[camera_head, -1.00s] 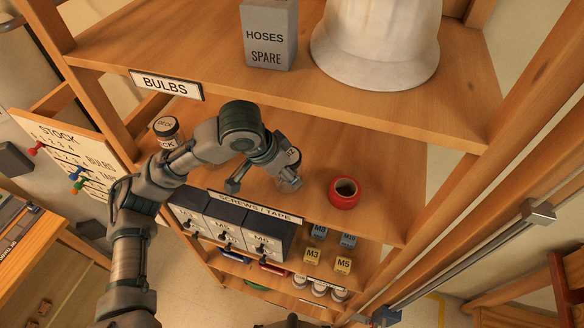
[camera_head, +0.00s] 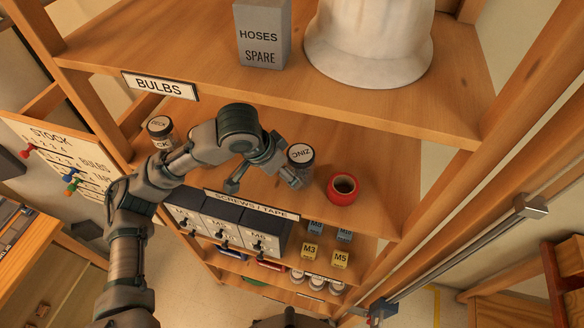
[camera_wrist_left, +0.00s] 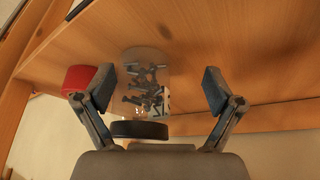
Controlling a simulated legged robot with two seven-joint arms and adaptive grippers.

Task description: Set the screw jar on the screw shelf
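The screw jar (camera_head: 300,157), with a dark-rimmed lid marked ZINC, stands on the shelf board (camera_head: 385,205) labelled SCREWS / TAPE (camera_head: 250,205). My left gripper (camera_head: 263,183) is at this shelf, with one finger in front of the jar's lower part. In the left wrist view, the clear jar (camera_wrist_left: 148,85) with dark screws inside and a black lid shows between the spread fingers of my left gripper (camera_wrist_left: 157,88).
A red tape roll (camera_head: 343,189) lies right of the jar. A DECK jar (camera_head: 160,131) stands at the shelf's left end. The BULBS shelf (camera_head: 330,105) overhangs, holding a grey HOSES SPARE box (camera_head: 261,35) and a white helmet-like object (camera_head: 368,45). Labelled drawers (camera_head: 225,225) are below.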

